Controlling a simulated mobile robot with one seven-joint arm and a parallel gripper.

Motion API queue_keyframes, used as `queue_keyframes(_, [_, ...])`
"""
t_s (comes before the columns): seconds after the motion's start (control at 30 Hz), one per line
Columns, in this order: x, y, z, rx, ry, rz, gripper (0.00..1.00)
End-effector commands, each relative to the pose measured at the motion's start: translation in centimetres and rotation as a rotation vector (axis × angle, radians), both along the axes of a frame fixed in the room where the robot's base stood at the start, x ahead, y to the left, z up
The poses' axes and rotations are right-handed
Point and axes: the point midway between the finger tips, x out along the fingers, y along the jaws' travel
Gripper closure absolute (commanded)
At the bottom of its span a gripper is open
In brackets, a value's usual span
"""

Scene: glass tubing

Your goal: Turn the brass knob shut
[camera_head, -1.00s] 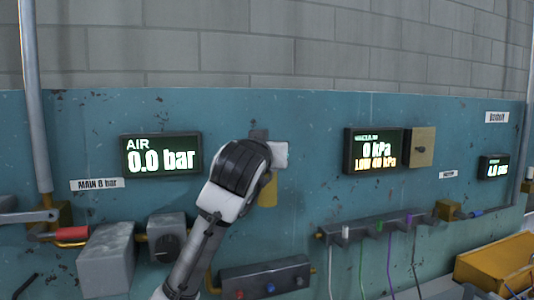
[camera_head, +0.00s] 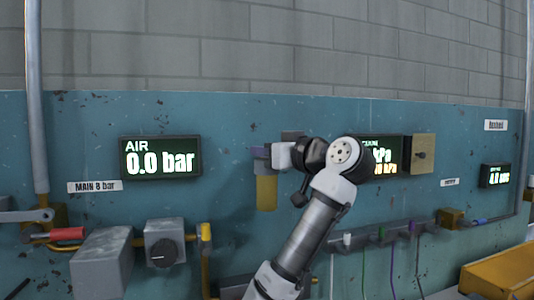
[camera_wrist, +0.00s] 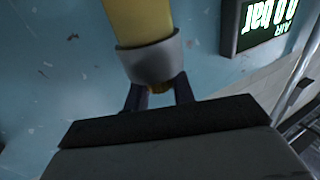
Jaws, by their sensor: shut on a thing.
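A small piece of brass (camera_wrist: 160,88), which looks like the knob, shows between my two dark fingertips in the wrist view. It sits against the grey collar (camera_wrist: 150,60) of a yellow cylinder (camera_wrist: 140,20). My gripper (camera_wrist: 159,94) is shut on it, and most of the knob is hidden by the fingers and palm. In the head view the yellow cylinder (camera_head: 266,193) hangs upright on the blue panel, with my gripper (camera_head: 261,156) at its top from the right. The knob cannot be made out there.
The air display (camera_head: 161,157) reads 0.0 bar. My arm partly covers the vacuum display (camera_head: 388,150). A grey box with a black dial (camera_head: 164,242) and a red-handled valve (camera_head: 68,234) are at lower left. A manifold with coloured tubes (camera_head: 380,236) is at lower right.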

Motion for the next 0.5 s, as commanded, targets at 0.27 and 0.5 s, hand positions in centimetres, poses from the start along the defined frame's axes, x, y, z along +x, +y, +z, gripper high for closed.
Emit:
queue_keyframes(0.27, [0.07,-0.11,0.05,0.003,0.001,0.148,0.98])
queue_keyframes(0.5, [0.05,-0.08,0.05,0.002,0.001,0.206,0.98])
